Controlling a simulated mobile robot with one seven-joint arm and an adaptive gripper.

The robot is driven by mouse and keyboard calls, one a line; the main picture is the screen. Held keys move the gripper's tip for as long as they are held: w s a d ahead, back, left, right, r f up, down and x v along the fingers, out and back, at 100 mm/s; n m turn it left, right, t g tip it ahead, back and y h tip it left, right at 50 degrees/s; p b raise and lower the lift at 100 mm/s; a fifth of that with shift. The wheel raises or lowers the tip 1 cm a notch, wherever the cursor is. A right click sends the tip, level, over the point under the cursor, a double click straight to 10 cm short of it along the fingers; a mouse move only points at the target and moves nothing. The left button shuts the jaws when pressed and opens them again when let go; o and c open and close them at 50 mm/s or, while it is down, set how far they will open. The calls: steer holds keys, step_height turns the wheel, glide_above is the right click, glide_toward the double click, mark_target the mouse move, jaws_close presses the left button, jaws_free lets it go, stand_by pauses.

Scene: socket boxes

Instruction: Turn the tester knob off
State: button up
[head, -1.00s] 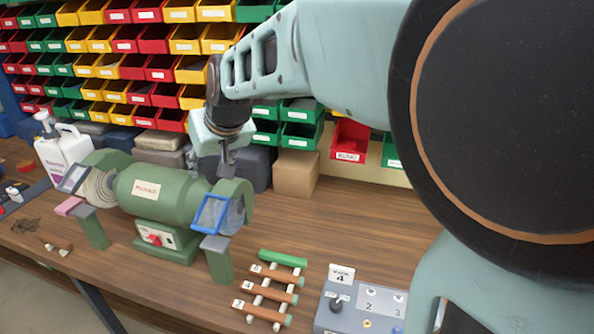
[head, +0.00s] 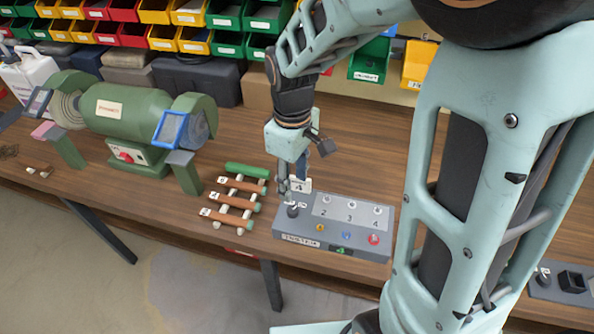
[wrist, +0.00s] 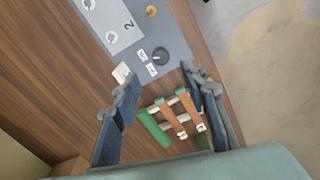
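The grey tester box (head: 338,247) stands on the bench near its front edge, with numbered sockets on top and coloured buttons along the front. Its dark round knob (head: 292,210) is at the box's left end. The knob also shows in the wrist view (wrist: 161,56), with small white labels beside it and a pale pointer mark; I cannot read its setting for sure. My gripper (head: 290,188) points down just above the knob. In the wrist view my gripper (wrist: 163,84) has its fingers well apart with nothing between them, and the knob lies ahead of the fingertips.
A rack of brown and green rods (head: 235,200) lies left of the tester. A green bench grinder (head: 125,120) stands farther left. Bins (head: 205,48) line the back. Another small grey box (head: 560,283) is at the far right.

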mark_target(293, 210)
step_height(293, 210, down, 10)
steer(key=shift+a+f, duration=0.1)
steer(key=shift+f, duration=0.05)
stand_by(0.3)
jaws_close()
